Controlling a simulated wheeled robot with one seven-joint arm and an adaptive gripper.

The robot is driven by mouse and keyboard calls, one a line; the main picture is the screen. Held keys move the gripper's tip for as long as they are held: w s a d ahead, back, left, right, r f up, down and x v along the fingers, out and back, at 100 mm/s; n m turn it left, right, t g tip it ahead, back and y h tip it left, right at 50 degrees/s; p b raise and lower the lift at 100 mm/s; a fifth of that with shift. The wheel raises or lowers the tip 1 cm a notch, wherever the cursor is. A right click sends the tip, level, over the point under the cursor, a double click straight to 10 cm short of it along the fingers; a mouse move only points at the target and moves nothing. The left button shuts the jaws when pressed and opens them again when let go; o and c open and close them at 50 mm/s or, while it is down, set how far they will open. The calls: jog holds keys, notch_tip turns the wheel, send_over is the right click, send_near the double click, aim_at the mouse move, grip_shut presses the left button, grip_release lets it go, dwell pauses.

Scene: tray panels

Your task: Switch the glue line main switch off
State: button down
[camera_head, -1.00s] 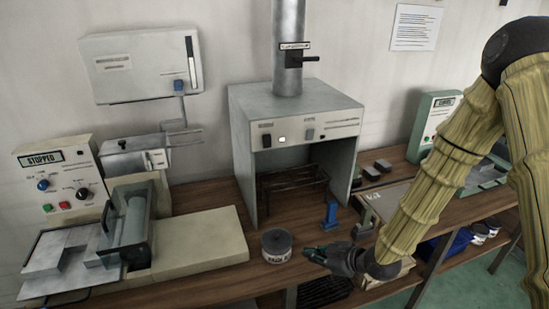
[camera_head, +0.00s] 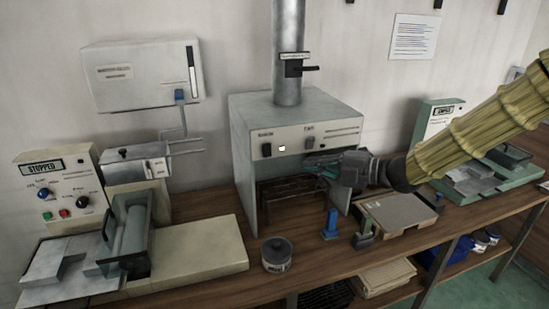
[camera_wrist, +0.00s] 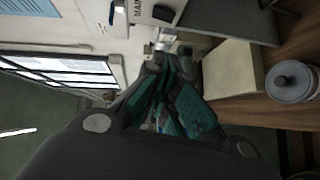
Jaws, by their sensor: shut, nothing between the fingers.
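The grey hood (camera_head: 240,130) stands mid-bench with a pale front panel. The left label is too small to read in the head view. In the wrist view, a dark rocker (camera_wrist: 163,14) sits beside lettering that reads MAIN. My gripper (camera_head: 314,169) is shut and empty, just in front of the hood and below the FAN rocker, pointing left. Contact with the panel cannot be told. Its teal fingers (camera_wrist: 166,62) fill the wrist view's middle.
A roller machine (camera_head: 200,250) with a STOPPED display (camera_head: 41,169) stands at left. A wall box (camera_head: 140,80) hangs above left. A green machine (camera_head: 480,185) is at right.

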aim_at(267, 150)
jog(key=p+x, duration=0.1)
jog(key=x, duration=0.3)
jog(key=w+d+p+x, duration=0.1)
jog(key=p+x, duration=0.1)
jog(key=x, duration=0.2)
jog(key=w+p+x, duration=0.1)
jog(key=p+x, duration=0.1)
jog(key=x, duration=0.3)
jog(key=shift+w+d+f, duration=0.2)
jog(key=shift+w+f, duration=0.05)
jog(key=shift+f, duration=0.1)
jog(key=shift+f, duration=0.1)
